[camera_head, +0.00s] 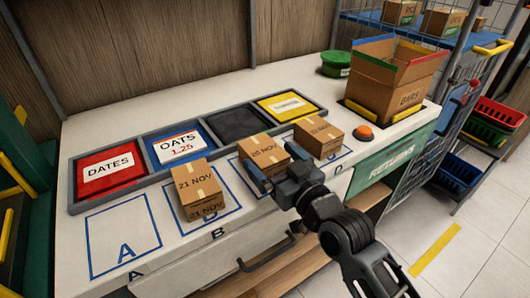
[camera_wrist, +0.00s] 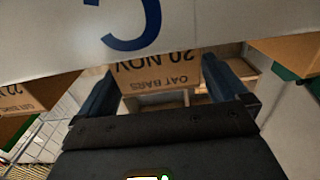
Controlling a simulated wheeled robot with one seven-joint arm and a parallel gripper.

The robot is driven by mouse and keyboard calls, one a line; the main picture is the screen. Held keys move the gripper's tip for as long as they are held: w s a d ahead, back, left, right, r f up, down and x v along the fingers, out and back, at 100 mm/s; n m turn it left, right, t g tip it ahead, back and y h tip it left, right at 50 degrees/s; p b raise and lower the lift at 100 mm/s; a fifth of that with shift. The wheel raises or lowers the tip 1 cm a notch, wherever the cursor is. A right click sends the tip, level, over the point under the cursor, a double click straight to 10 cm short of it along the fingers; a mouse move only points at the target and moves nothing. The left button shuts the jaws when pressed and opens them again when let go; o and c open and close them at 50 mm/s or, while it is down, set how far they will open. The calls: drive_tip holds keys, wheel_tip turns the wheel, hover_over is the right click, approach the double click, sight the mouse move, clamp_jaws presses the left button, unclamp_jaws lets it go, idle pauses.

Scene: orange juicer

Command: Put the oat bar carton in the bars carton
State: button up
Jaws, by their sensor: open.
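The oat bar carton (camera_head: 262,150), a small brown box with a tape strip, stands on the counter, the middle one of three boxes in the head view. In the wrist view the carton (camera_wrist: 160,75) appears upside down, reading "20 NOV" and "OAT BARS". My gripper (camera_head: 276,166) is open at the carton's front; in the wrist view the carton shows between the fingers of my gripper (camera_wrist: 160,88). I cannot tell whether they touch it. The bars carton (camera_head: 398,97), a large open box with coloured flaps, stands at the back right; its inside bottom is hidden.
A "21 NOV" box (camera_head: 200,189) stands left of the oat bar carton, and another box (camera_head: 318,137) stands close on its right. Label trays (camera_head: 180,147) lie behind. An orange button (camera_head: 363,132) sits before the bars carton. Space A (camera_head: 124,240) is empty.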

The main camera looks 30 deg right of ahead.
drive_tip(key=s+b, duration=0.1)
drive_tip(key=s, duration=0.7)
drive_tip(key=s+a+f+g, duration=0.1)
drive_tip(key=s+a, duration=0.1)
drive_tip(key=s, duration=1.3)
drive_tip(key=s+a+f+g, duration=0.1)
drive_tip(key=s+a+g, duration=0.1)
drive_tip(key=s, duration=1.2)
drive_tip(key=shift+s+a, duration=0.35)
